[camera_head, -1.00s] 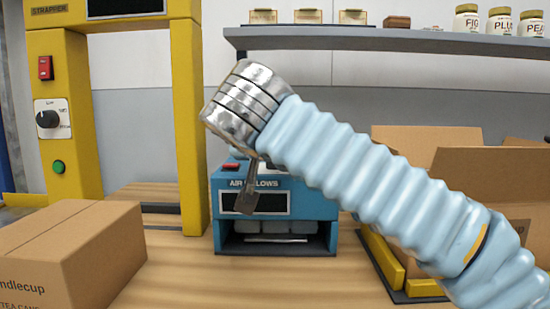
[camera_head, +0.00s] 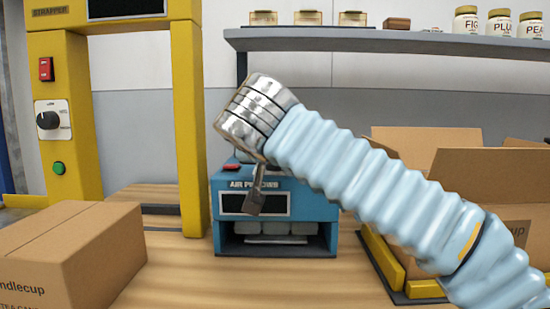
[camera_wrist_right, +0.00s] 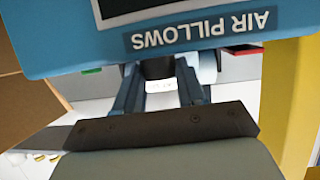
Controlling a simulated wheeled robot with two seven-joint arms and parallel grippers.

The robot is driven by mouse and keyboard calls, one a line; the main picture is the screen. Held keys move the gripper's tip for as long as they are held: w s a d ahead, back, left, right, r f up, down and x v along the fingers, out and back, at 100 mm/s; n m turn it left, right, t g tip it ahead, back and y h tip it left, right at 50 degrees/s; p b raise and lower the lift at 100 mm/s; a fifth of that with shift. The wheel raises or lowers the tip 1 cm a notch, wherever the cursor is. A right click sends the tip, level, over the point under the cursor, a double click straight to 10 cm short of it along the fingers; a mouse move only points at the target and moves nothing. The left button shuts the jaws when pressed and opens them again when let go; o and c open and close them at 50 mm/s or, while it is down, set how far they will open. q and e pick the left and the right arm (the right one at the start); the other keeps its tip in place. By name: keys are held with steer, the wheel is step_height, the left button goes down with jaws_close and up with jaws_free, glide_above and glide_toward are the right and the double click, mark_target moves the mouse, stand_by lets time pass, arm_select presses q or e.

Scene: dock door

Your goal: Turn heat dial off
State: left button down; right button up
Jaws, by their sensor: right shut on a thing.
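The heat dial (camera_head: 48,120) is a black knob on a white plate on the left post of the yellow strapper (camera_head: 75,130). Its labels and exact pointer direction are too small to read. My right gripper (camera_head: 254,206) points down in front of the blue air pillows machine (camera_head: 275,190), well to the right of the dial. The dial is not in the wrist view. My left gripper is not in view.
A red switch (camera_head: 46,69) and a green button (camera_head: 59,168) flank the dial. A closed carton (camera_head: 75,255) stands in front of the strapper. Open cartons (camera_head: 480,180) stand at the right. A shelf (camera_head: 390,40) with jars runs along the back. Bare table lies front centre.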

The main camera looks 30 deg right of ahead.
steer(key=shift+s+d+f+n+t+y+b, duration=0.2)
steer(key=shift+d+n+t+y+b, duration=0.1)
steer(key=shift+n+y+b, duration=0.15)
steer(key=shift+n+t+y, duration=0.4)
steer(key=shift+n+y, duration=0.35)
steer(key=n+y, duration=0.3)
steer(key=shift+r+t, duration=0.2)
steer(key=shift+t, duration=0.2)
steer(key=o, duration=1)
steer(key=shift+o, duration=0.2)
